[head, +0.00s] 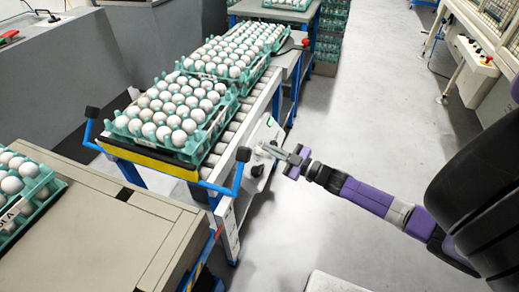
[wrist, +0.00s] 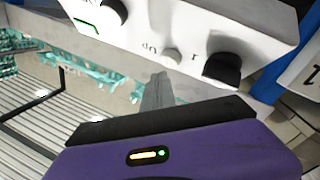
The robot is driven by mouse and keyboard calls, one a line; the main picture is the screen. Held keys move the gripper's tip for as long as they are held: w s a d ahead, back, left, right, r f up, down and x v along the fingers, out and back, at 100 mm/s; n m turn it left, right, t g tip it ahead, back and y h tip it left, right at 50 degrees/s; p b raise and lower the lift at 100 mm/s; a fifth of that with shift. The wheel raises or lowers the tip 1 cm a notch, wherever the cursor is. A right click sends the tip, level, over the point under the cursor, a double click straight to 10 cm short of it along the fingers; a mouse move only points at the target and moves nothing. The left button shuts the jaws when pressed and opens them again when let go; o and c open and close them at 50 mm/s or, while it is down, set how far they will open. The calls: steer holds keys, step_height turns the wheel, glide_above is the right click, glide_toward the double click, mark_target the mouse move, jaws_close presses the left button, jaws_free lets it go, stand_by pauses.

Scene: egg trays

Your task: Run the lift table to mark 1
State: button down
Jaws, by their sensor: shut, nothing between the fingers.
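The roller table (head: 257,103) bears green trays of white eggs and has a yellow front edge. A white control panel (head: 265,133) is on its right side; it also fills the top of the wrist view (wrist: 140,40). My gripper (head: 270,150) is shut and empty in front of the panel. In the wrist view its fingertips (wrist: 159,78) are just below the pale button; I cannot tell whether they touch.
A white plate with a black mark (wrist: 304,68) is at the right of the wrist view. Blue handles with black ends (head: 239,172) stick up at the table's front corners. A cabinet (head: 120,235) with an egg tray stands at front left. The floor (head: 375,110) to the right is clear.

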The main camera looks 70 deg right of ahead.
steer(key=shift+s, duration=0.1)
steer(key=s+r+p, duration=0.3)
steer(key=shift+s+d+r, duration=0.15)
steer(key=shift+s, duration=0.15)
stand_by(1.0)
